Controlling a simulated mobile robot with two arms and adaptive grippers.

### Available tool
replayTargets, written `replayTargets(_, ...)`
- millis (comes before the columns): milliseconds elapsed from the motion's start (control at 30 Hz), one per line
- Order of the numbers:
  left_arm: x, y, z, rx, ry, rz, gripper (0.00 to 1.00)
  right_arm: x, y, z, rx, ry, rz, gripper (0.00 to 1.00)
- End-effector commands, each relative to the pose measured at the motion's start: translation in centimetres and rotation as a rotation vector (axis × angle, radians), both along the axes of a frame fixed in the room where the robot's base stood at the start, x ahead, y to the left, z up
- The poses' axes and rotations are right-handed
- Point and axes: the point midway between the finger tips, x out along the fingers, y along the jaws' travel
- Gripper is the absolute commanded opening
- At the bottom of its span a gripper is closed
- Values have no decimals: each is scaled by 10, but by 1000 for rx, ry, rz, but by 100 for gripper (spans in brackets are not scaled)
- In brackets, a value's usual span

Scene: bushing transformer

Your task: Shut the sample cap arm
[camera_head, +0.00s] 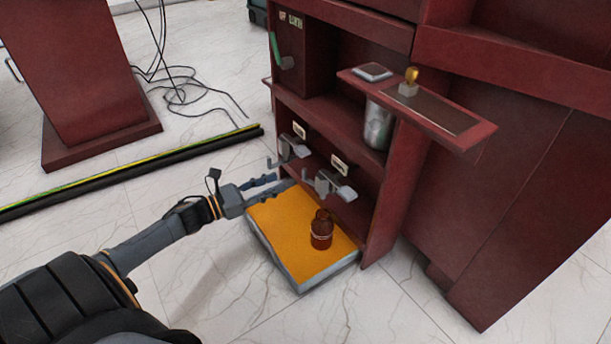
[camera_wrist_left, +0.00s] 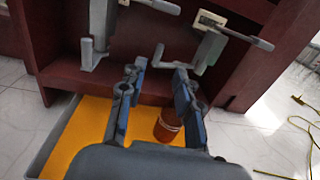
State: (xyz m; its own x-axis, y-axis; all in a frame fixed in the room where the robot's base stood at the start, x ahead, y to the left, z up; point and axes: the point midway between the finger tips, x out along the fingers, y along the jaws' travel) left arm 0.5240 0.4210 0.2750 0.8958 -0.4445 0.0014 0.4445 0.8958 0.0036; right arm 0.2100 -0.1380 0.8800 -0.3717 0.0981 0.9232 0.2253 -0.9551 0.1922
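Two grey tap-like fixtures with lever arms are mounted in the red cabinet: the left one (camera_head: 290,150) and the right one (camera_head: 328,185). They also show in the left wrist view, the left one (camera_wrist_left: 97,30) and the right one (camera_wrist_left: 210,45). I cannot tell which is the sample cap arm. My left gripper (camera_head: 276,186) is just below and left of the fixtures, over the tray's back edge. In the left wrist view its fingers (camera_wrist_left: 158,72) are apart with nothing between the tips, pointing at the cabinet. My right gripper is not in view.
A brown bottle (camera_head: 321,232) stands on an orange tray (camera_head: 280,228) below the fixtures. A black-and-yellow strip (camera_head: 130,170) lies on the floor at left.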

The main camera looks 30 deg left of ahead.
Motion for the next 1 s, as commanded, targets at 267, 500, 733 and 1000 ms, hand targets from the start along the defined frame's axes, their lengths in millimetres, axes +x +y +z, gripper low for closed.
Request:
replayTargets(267, 56, -28, -4, -1, -4, -1, 33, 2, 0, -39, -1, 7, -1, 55)
replayTargets(500, 85, -42, -2, -2, -1, 1, 33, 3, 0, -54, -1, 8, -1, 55)
replayTargets(733, 93, -45, -1, -2, 3, 3, 33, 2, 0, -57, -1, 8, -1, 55)
replayTargets(1000, 92, -46, -1, -2, 2, 2, 21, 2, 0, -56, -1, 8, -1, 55)
